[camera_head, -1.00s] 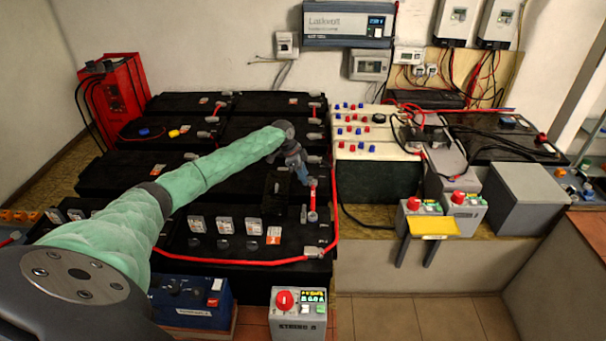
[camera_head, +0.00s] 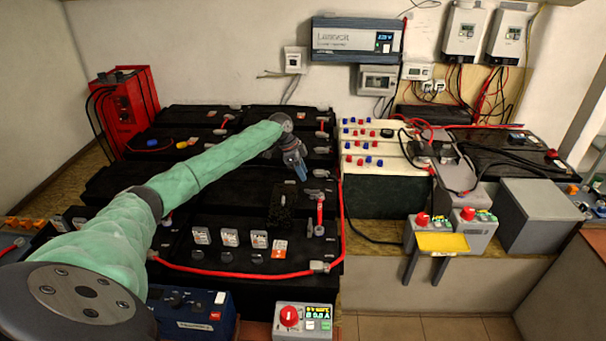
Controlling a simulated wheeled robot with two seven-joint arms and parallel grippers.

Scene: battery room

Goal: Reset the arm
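My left arm, in a pale green sleeve, comes in from the lower left and reaches over the black battery bank (camera_head: 110,187). My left gripper (camera_head: 300,172) is at its end, pointing down above the bank's right part. It is small and dark here, and I cannot see whether its fingers are apart. My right arm and gripper are not in view.
A red cabinet (camera_head: 125,112) stands at the left. A white-topped unit (camera_head: 365,150) and grey boxes with red buttons (camera_head: 423,230) are to the right. A grey box with a red button (camera_head: 305,320) sits at the front. A red cable (camera_head: 240,273) runs along the bank's front.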

